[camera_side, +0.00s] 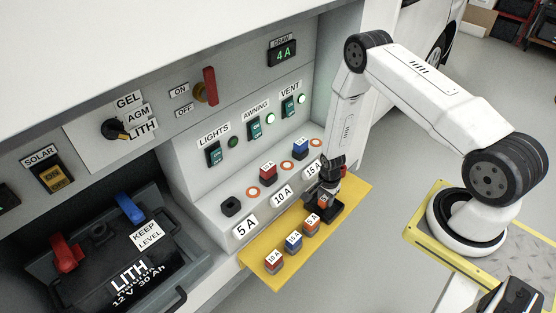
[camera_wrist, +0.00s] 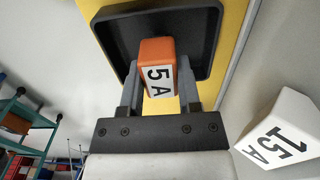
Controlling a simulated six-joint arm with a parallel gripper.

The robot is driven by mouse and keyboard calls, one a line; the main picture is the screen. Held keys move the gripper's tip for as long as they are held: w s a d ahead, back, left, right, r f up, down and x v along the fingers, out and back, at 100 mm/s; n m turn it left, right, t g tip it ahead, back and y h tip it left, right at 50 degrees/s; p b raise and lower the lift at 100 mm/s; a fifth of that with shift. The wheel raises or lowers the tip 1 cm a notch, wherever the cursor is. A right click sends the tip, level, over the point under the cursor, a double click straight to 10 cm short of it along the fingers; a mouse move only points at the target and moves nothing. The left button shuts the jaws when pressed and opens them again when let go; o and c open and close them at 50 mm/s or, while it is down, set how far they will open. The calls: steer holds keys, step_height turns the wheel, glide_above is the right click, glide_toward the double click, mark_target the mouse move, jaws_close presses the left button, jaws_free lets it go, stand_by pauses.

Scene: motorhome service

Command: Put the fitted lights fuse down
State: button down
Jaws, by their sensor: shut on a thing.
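My gripper (camera_side: 322,196) is shut on an orange 5 A fuse. In the wrist view the held fuse (camera_wrist: 158,68) sits between the two fingers, its 5 A label facing the camera, with the black tray (camera_wrist: 207,22) behind it. In the side view this black tray (camera_side: 336,214) is at the far right end of the yellow shelf, right below my gripper. I cannot tell whether the fuse touches the tray floor. The black 5 A fuse socket (camera_side: 231,206) under the lights switch (camera_side: 214,154) is empty.
A red fuse (camera_side: 268,173) and a blue fuse (camera_side: 300,149) stand in the other sockets. On the yellow shelf (camera_side: 244,264) stand a red 10 A fuse (camera_side: 273,261), a blue 15 A fuse (camera_side: 293,242) and an orange 5 A fuse (camera_side: 312,224), left of the tray.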

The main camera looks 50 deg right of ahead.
mark_target(326, 197)
steer(key=shift+f, duration=0.2)
steer(key=shift+c, duration=1.5)
jaws_free()
steer(key=shift+r, duration=0.1)
step_height(326, 197, up, 12)
steer(key=shift+r, duration=0.1)
